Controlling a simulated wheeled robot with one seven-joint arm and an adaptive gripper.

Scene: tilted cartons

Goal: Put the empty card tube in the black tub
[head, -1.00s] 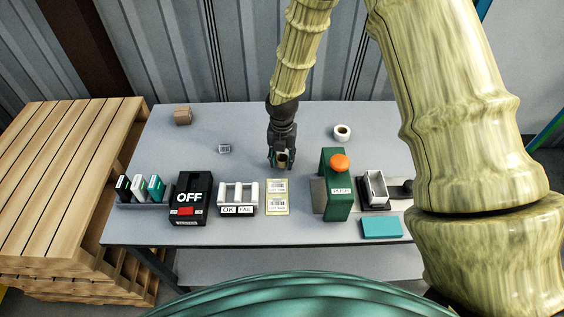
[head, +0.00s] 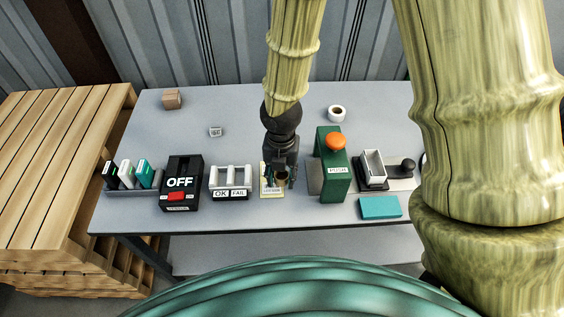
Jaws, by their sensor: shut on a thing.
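My gripper (head: 279,176) is shut on a small tan tube with a dark hollow end (head: 281,178), which looks like the empty card tube. I cannot tell the height of the tube above the sheet. No black tub can be made out in this view.
On the grey table (head: 225,105) stand a black OFF box (head: 181,172), a white OK/FAIL holder (head: 231,181), a green PUSH post (head: 334,170), a white tray (head: 373,166), a teal block (head: 380,207), a white roll (head: 336,113) and a brown box (head: 172,99). The table's back middle is clear.

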